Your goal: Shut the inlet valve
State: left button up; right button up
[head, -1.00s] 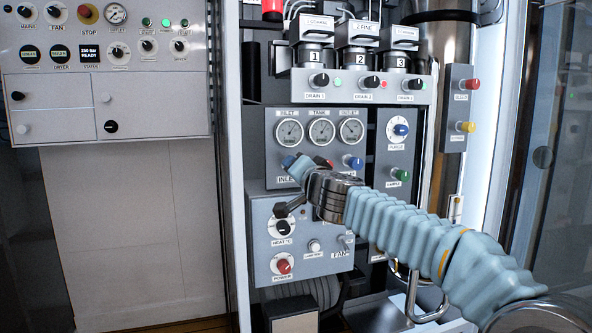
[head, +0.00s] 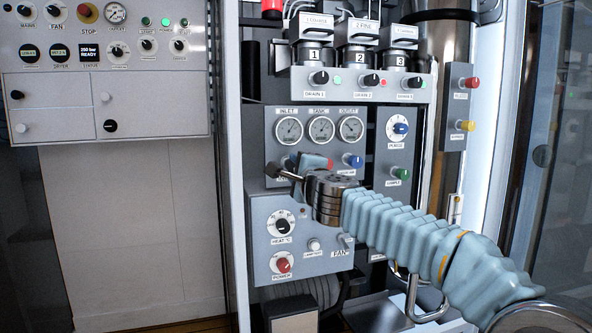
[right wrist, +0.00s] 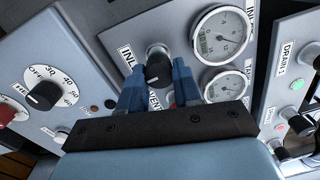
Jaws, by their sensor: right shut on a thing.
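The inlet valve is a black knob (right wrist: 157,73) beside an INLET label in the right wrist view. It sits between the two blue fingers of my right gripper (right wrist: 158,80), which is shut on it. In the head view my right gripper (head: 294,167) reaches in from the right, at the lower left of the gauge panel (head: 343,120), below the INLET gauge (head: 289,130). There the fingers and wrist cover most of the knob. Its pointer direction is hard to read. My left gripper is not in view.
A VENT label (right wrist: 155,99) lies close beside the inlet knob. A blue knob (head: 352,161) is to the right on the same panel. The heater box (head: 300,240) with its HEAT dial (head: 282,224) is just below. A green SAMPLE knob (head: 398,173) is farther right.

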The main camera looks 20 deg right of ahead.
jog(key=m+b, duration=0.1)
jog(key=m, duration=0.8)
jog(key=m+b, duration=0.2)
jog(key=m, duration=0.8)
jog(key=m+g+b, duration=0.1)
jog(key=m, duration=0.8)
jog(key=shift+a+f+m+h, duration=0.25)
jog(key=shift+a+m+h, duration=0.05)
jog(key=shift+a+m, duration=0.1)
jog(key=m+b, duration=0.2)
jog(key=m, duration=0.3)
jog(key=shift+d+r, duration=0.1)
jog(key=shift+r, duration=0.05)
jog(key=shift+r+m+b, duration=0.15)
jog(key=shift+m+b, duration=0.2)
jog(key=shift+m, duration=1.25)
